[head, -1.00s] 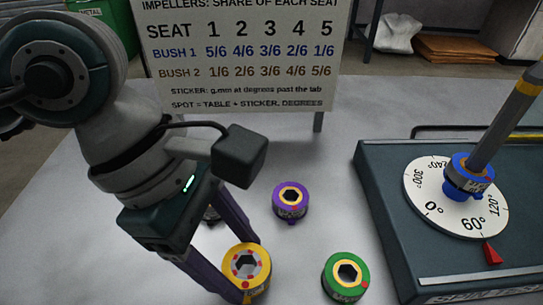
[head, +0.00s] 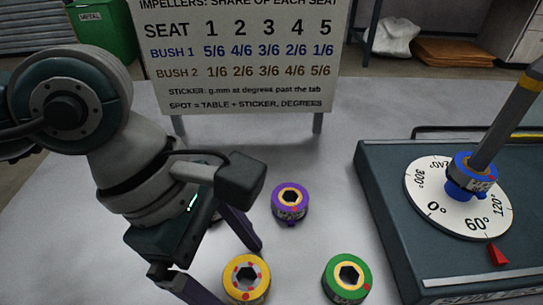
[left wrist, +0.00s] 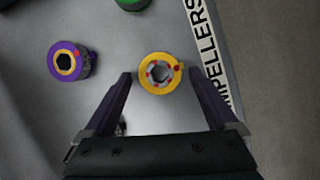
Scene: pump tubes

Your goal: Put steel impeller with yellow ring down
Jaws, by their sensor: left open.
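The steel impeller with yellow ring (head: 246,286) stands upright on the grey table at the front, with red dots on its face. It also shows in the left wrist view (left wrist: 160,88). My left gripper (head: 238,276) is open, with one finger on each side of this impeller. In the left wrist view the fingertips (left wrist: 159,74) show a gap to the ring on both sides. My right gripper is not in view.
A green-ringed impeller (head: 347,294) stands close to the right, and a purple-ringed one (head: 290,212) behind. A blue-ringed impeller (head: 459,190) sits on the dial (head: 421,186) of the dark machine (head: 382,216). A signboard (head: 240,95) stands at the back.

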